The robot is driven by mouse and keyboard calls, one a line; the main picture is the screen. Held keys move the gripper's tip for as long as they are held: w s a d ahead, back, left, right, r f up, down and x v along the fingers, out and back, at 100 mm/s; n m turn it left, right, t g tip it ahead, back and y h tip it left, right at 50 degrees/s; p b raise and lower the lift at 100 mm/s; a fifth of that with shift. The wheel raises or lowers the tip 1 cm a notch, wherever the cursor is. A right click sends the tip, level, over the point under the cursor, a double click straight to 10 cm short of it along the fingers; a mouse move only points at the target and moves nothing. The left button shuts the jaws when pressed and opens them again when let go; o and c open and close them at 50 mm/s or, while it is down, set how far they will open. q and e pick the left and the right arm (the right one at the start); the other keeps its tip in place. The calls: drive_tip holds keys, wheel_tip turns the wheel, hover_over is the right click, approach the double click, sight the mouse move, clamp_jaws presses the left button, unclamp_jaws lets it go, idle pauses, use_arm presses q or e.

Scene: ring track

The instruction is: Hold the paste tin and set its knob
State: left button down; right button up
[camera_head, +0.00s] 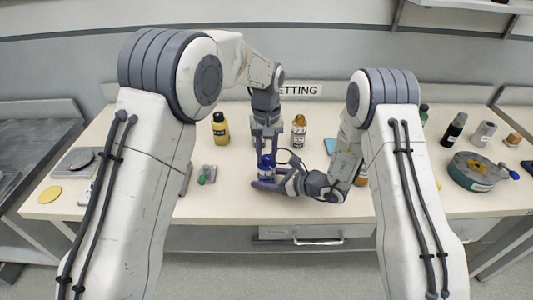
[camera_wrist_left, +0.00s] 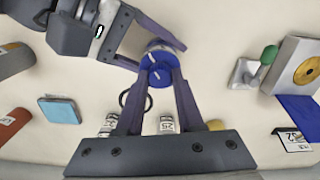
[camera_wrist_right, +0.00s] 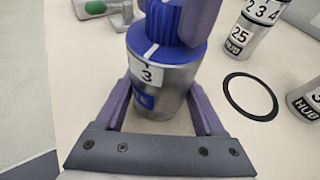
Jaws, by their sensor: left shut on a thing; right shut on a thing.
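The paste tin (camera_wrist_right: 165,90) is a silver can with a blue knob (camera_wrist_right: 166,22) on top. It stands upright in the head view (camera_head: 266,172). A white label reading 3 faces the right wrist camera, with a white line on the blue part just above it. My right gripper (camera_head: 268,184) is shut on the tin's body from the side. My left gripper (camera_head: 266,154) reaches down from above and is shut on the knob. In the left wrist view the knob (camera_wrist_left: 157,66) shows white marks between the fingertips. The finger hides part of the knob in the right wrist view.
A black ring (camera_wrist_right: 250,97) and numbered hub cylinders (camera_wrist_right: 243,35) lie close by. A clamp with a green knob (camera_head: 207,174) is to the left. A yellow bottle (camera_head: 220,128) and an amber bottle (camera_head: 298,131) stand behind.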

sight(267, 157)
use_arm(q)
drive_tip(key=shift+n, duration=0.5)
drive_tip(key=c, duration=0.5)
unclamp_jaws()
wheel_tip(267, 157, up, 12)
drive_tip(key=shift+r, duration=0.1)
idle(0.3)
